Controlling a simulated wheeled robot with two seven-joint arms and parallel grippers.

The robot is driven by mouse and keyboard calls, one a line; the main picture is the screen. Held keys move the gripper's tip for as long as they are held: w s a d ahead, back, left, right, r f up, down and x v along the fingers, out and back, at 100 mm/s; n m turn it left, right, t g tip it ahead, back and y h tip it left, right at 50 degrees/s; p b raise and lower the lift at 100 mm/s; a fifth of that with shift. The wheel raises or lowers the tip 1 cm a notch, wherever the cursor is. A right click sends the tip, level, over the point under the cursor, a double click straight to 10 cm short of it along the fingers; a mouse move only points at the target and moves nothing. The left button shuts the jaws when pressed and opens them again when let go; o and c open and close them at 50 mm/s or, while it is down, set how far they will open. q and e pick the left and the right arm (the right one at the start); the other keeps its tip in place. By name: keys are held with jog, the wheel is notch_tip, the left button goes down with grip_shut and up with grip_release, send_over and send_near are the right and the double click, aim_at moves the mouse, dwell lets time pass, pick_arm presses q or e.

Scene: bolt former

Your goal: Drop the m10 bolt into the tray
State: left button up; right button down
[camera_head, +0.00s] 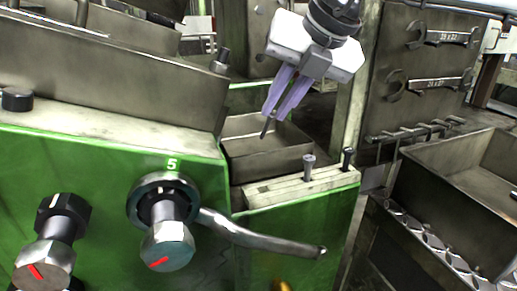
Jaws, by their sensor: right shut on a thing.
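My right gripper (275,108) comes down from the top of the view, its two pale purple fingers pointing down and slightly left. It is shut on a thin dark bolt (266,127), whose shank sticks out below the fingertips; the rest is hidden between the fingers. The bolt appears in front of or over a grey metal tray (262,161) set in the green machine; its exact height cannot be told. Two other bolts stand upright in a pale slotted block, a grey one (308,166) and a darker one (348,159). My left gripper is not in view.
The green machine (100,170) with knobs and a lever (265,240) fills the left and front. A larger metal bin (425,170) stands at the right. Wrenches (440,84) hang on a panel at the back right.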

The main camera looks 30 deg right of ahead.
jog(key=c, duration=1.7)
grip_release()
jog(key=v, duration=1)
jog(key=shift+s+r, duration=0.15)
jog(key=shift+r, duration=0.1)
